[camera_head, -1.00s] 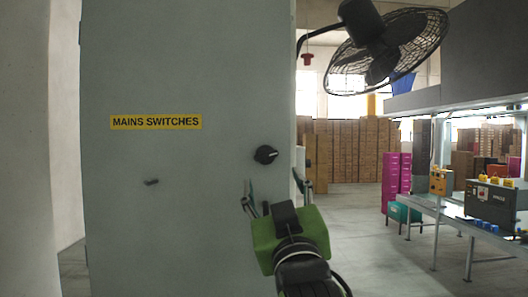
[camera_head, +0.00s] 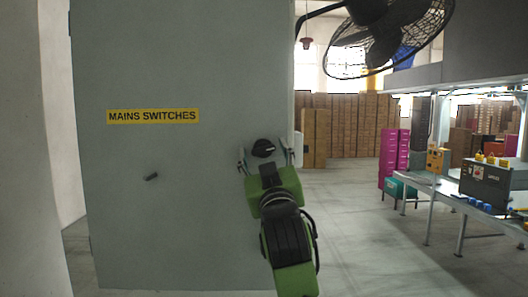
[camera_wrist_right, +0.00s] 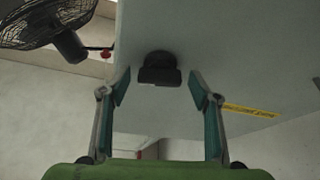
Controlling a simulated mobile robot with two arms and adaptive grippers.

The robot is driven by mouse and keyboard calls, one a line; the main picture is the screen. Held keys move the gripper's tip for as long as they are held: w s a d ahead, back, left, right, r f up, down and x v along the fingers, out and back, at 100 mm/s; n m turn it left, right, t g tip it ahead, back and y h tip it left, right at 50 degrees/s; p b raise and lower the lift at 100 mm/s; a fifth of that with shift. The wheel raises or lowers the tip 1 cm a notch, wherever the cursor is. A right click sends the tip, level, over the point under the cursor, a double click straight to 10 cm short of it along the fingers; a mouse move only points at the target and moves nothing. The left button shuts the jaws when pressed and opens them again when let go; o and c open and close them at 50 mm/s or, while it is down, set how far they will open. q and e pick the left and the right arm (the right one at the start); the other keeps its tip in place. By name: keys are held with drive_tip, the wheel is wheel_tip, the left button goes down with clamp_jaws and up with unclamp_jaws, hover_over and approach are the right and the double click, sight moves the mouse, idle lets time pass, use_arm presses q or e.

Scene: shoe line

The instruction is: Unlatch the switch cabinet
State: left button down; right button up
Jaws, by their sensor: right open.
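The grey switch cabinet (camera_head: 180,200) fills the left of the head view, its door shut, with a yellow "MAINS SWITCHES" label (camera_head: 153,116). A black latch knob (camera_head: 263,148) sits near the door's right edge. My right gripper (camera_head: 268,157) is open at the knob, one finger to each side. In the right wrist view the knob (camera_wrist_right: 160,70) lies between and just beyond the open fingertips (camera_wrist_right: 158,88); neither finger appears to touch it. A small dark stub (camera_head: 151,177) is on the door's lower left. My left gripper is not in view.
A black fan (camera_head: 385,35) hangs at the upper right. A workbench (camera_head: 455,196) with boxes and devices stands at the right. Brown stacked boxes (camera_head: 345,125) and a magenta cabinet (camera_head: 394,155) are behind. The floor (camera_head: 370,240) right of the cabinet is clear.

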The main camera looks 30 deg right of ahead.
drive_tip(key=c, duration=1.1)
drive_tip(key=shift+f+m+h+b, duration=0.25)
drive_tip(key=shift+m+h+b, duration=0.15)
drive_tip(key=shift+m+b, duration=0.35)
drive_tip(key=shift+r+m+g+h+b, duration=0.2)
drive_tip(key=shift+m+g+h+b, duration=0.45)
drive_tip(key=shift+m, duration=0.9)
drive_tip(key=o, duration=1.1)
